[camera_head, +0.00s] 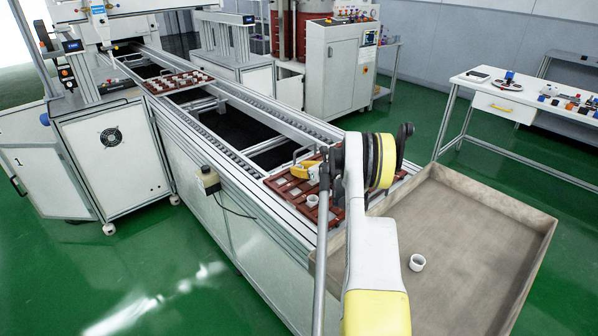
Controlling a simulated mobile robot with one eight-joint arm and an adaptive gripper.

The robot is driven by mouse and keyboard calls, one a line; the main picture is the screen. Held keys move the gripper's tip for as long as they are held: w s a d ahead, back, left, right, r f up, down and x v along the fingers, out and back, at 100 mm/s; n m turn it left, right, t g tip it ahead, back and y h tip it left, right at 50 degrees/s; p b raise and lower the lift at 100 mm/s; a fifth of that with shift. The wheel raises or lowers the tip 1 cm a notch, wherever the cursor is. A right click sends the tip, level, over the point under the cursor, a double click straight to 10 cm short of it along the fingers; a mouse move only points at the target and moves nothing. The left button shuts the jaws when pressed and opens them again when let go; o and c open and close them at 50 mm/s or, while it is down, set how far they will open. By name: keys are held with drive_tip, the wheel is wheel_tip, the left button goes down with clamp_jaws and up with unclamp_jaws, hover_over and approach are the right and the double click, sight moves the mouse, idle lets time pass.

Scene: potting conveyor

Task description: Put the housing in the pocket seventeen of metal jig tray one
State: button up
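A white, ring-like housing (417,262) lies in the large grey-brown bin (470,240) at the right, apart from my arm. The nearer red-brown jig tray (283,184) sits on the conveyor, with a white housing (312,201) at its near part. My arm hides the right part of this tray. My gripper (303,171) is over the tray, mostly hidden by my own wrist; only a yellow and grey part shows. Its fingertips and anything between them cannot be made out. Pocket numbers cannot be read.
A farther red-brown tray (180,80) with several white housings stands up the conveyor (235,100). The bin's raised walls adjoin the conveyor's near end. A white table (520,95) with small items stands at the right. The green floor between is clear.

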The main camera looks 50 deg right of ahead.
drive_tip(key=shift+f, duration=0.15)
drive_tip(key=o, duration=0.8)
